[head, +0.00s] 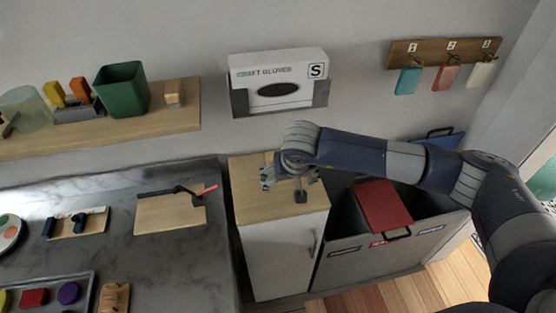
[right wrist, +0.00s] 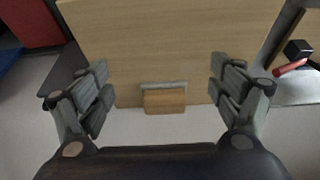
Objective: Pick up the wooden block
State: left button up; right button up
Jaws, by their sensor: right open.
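A small light wooden block (right wrist: 165,101) shows in the right wrist view, with a thin grey strip along its upper edge. It is at the edge of the wooden cabinet top (right wrist: 175,40), midway between my right gripper's spread fingers and apart from both. In the head view my right gripper (head: 285,185) is open and empty over the cabinet top (head: 245,200); the block there is mostly hidden behind the gripper and wrist. My left gripper is not in view.
A glove box (head: 280,80) hangs on the wall behind.

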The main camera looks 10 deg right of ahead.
jog(key=w+p, duration=0.1)
jog(key=w, duration=0.6)
jog(key=shift+a+p, duration=0.1)
jog(key=shift+p, duration=0.3)
jog(key=w+p, duration=0.1)
jog(key=w, duration=0.2)
jog(key=shift+r, duration=0.1)
jog(key=shift+x, duration=1.15)
jog(key=shift+w+f, duration=0.3)
jog(key=shift+f, duration=0.15)
jog(key=shift+c, duration=0.2)
jog(key=c, duration=1.2)
jog(key=shift+r, duration=0.3)
